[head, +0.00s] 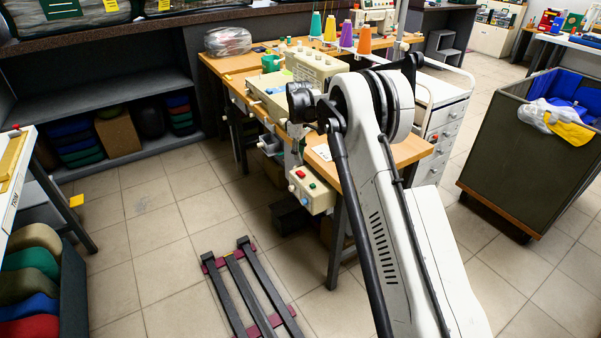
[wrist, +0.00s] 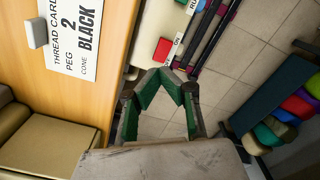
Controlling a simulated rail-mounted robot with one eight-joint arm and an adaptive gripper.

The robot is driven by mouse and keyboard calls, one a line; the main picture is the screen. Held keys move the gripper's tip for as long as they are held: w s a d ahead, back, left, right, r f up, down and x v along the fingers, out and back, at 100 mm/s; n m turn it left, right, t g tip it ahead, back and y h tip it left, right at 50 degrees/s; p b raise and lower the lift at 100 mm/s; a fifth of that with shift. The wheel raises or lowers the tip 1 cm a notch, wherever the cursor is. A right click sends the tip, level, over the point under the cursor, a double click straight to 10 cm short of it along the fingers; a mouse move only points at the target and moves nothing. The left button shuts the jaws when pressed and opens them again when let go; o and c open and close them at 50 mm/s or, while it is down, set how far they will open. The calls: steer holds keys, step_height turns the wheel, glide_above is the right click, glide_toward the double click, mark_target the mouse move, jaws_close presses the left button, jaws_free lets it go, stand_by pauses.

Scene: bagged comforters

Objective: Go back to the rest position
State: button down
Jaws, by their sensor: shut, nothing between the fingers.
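My gripper (wrist: 161,76) shows in the wrist view with its green-padded fingers drawn together at the tips, with nothing between them. In the head view my arm reaches out to the sewing table (head: 410,152), and its end is over the table's front left edge, beside the sewing machine (head: 318,66). The gripper's fingers are hard to make out in the head view. In the wrist view a wooden panel (wrist: 110,50) with a thread card sign (wrist: 75,38) is left of the fingers, and tiled floor is beyond them.
A control box (head: 313,190) hangs at the table's front. Thread cones (head: 346,35) stand on the table, near a clear bagged bundle (head: 228,41). A dark rack (head: 236,290) lies on the floor. A cart (head: 512,150) stands at right, shelving (head: 110,90) at left.

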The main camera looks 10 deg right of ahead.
steer(key=shift+r, duration=0.65)
steer(key=shift+r, duration=0.15)
steer(key=s+r+m+t, duration=0.3)
steer(key=s+r+m, duration=0.2)
steer(key=s+r, duration=1.8)
steer(key=s+r+m+t, duration=0.2)
steer(key=s+r, duration=0.2)
steer(key=s, duration=1.1)
steer(key=s+f+m+t, duration=0.1)
steer(key=s+f, duration=0.2)
steer(key=s, duration=0.4)
steer(key=s+f+m+t, duration=0.1)
steer(key=s+f, duration=0.2)
steer(key=s, duration=0.4)
steer(key=shift+s+d+f+m, duration=0.15)
steer(key=shift+f+m, duration=0.15)
steer(key=shift+m, duration=0.1)
